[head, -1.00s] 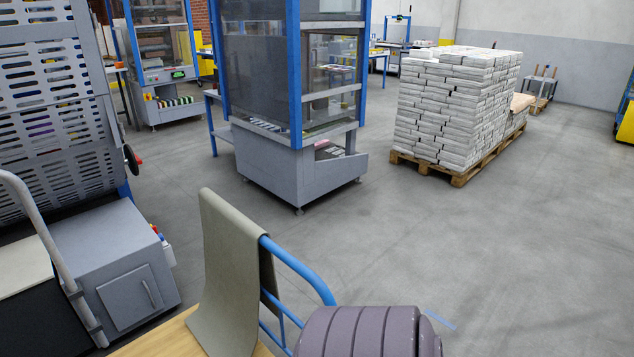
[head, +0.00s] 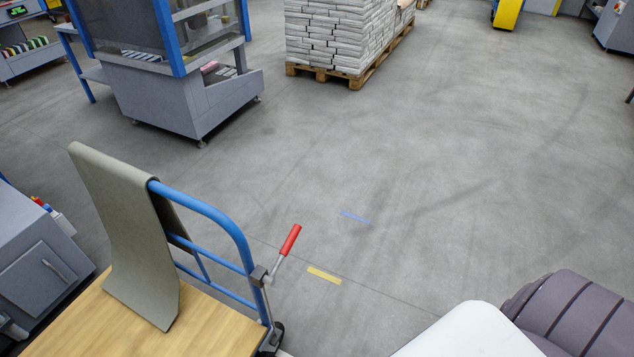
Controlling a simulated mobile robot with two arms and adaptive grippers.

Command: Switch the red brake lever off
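The red brake lever (head: 290,240) shows in the head view, low and left of centre. Its red grip tilts up to the right on a metal rod, clamped by a dark bracket to the blue tube handle (head: 237,236) of a cart with a wooden deck (head: 205,330). A grey-green cloth (head: 125,230) hangs over the handle's left part and onto the deck. Neither gripper is in view.
Wide grey floor (head: 450,160) is open right of the cart. A grey and blue machine (head: 175,95) stands behind it. A pallet (head: 345,75) of stacked newspapers (head: 335,35) is at the back. A grey cabinet (head: 40,275) stands left.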

